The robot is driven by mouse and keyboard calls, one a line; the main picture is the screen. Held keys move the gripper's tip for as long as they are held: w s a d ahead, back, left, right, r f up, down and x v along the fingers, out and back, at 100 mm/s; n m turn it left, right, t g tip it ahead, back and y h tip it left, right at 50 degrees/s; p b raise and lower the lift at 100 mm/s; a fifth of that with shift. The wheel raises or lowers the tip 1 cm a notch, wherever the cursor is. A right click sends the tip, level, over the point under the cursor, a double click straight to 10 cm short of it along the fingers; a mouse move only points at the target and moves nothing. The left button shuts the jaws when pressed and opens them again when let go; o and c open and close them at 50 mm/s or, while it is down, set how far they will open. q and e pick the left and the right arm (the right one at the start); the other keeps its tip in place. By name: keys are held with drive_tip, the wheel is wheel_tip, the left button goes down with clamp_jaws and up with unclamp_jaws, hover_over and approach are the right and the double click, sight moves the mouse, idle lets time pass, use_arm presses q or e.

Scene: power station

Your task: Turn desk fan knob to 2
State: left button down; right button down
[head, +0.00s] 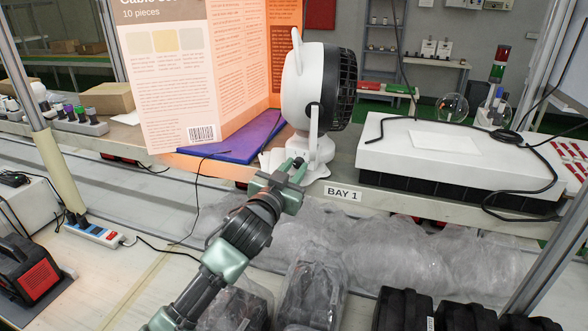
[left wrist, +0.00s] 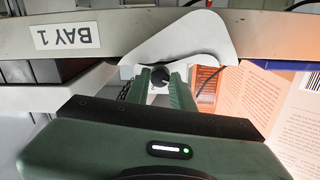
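The white desk fan (head: 311,88) with a black grille stands on the bench shelf in the head view, facing right. Its knob (left wrist: 160,76) is dark and round, and sits on the white fan base (left wrist: 181,40) in the left wrist view. My left gripper (head: 291,166) reaches up to the front of the fan base. In the left wrist view its two green fingers (left wrist: 160,82) lie on either side of the knob, very close to it. I cannot tell whether they touch it. The knob's marks are not readable. My right gripper is not in view.
A large open cardboard display (head: 190,75) stands left of the fan, with a blue-purple booklet (head: 235,140) beside it. A white box-like unit (head: 460,150) with a black cable lies to the right. The BAY 1 label (head: 343,194) is on the shelf edge. Plastic-wrapped items lie below.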

use_arm(q)
drive_tip(key=shift+r+m+p, duration=0.1)
drive_tip(key=shift+m+p, duration=0.5)
drive_tip(key=shift+m, duration=0.2)
drive_tip(key=m+p, duration=0.3)
drive_tip(key=m, duration=0.3)
drive_tip(key=shift+r, duration=0.1)
drive_tip(key=m+p, duration=0.3)
drive_tip(key=m, duration=0.2)
drive_tip(key=shift+y, duration=0.4)
drive_tip(key=m+p, duration=0.1)
drive_tip(key=m, duration=0.2)
drive_tip(key=shift+d+f+m+p, duration=0.15)
drive_tip(key=shift+m+p, duration=0.25)
drive_tip(key=shift+m, duration=0.4)
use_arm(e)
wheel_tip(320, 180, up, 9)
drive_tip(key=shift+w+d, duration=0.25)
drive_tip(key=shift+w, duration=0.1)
use_arm(q)
drive_tip(key=shift+f, duration=0.1)
